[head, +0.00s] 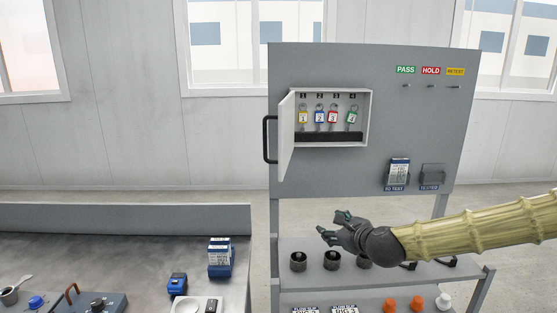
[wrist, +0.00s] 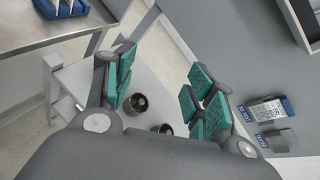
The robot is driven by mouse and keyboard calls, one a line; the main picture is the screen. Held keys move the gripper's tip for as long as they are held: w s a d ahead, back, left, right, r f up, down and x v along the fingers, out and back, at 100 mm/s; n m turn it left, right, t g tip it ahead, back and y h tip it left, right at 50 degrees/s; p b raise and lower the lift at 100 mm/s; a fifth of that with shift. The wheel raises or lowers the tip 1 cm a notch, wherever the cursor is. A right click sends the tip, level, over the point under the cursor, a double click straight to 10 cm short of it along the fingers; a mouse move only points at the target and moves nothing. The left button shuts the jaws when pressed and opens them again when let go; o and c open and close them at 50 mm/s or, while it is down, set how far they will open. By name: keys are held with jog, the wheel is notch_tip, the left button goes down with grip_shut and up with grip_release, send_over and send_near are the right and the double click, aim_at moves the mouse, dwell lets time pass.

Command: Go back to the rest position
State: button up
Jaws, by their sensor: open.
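My gripper (head: 335,228) is at the end of my arm, which reaches in from the right in the head view. It hangs in the air in front of the grey board, above the shelf with dark round cups. In the wrist view my gripper (wrist: 160,95) has its teal-padded fingers spread wide apart, with nothing between them. Two dark cups (wrist: 135,104) show below and beyond the fingers.
The grey board (head: 230,120) carries an open key cabinet (head: 368,120) with several tagged keys, its door swung left. TO TEST (head: 398,172) and TESTED (head: 432,177) holders hang lower right. The shelf (head: 300,243) lies below my gripper. A workbench (head: 120,250) stands left.

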jog(key=s+a+f+n+g, duration=0.2)
jog(key=s+f+n, duration=0.2)
jog(key=s+f, duration=0.5)
jog(key=s+a+f+n+g, duration=0.1)
jog(key=s+f+n+g, duration=0.35)
jog(key=f, duration=0.75)
jog(key=s+a+f+n+g, duration=0.15)
jog(key=s+f+n, duration=0.35)
jog(key=s+f, duration=0.5)
jog(key=s+d+f+n+g+h, duration=0.1)
jog(key=s+d+f+n, duration=0.2)
jog(key=s, duration=0.5)
jog(key=s+d+f+n+g+h, duration=0.2)
jog(key=s+d+f+n, duration=0.2)
jog(key=s, duration=0.5)
jog(key=s+d+f+n+g+h, duration=0.1)
jog(key=s+d+f+n, duration=0.3)
jog(key=s, duration=0.5)
notch_tip(320, 180, down, 2)
jog(key=shift+f+n+g, duration=0.2)
jog(key=shift+n+g, duration=0.3)
jog(key=shift+n, duration=0.45)
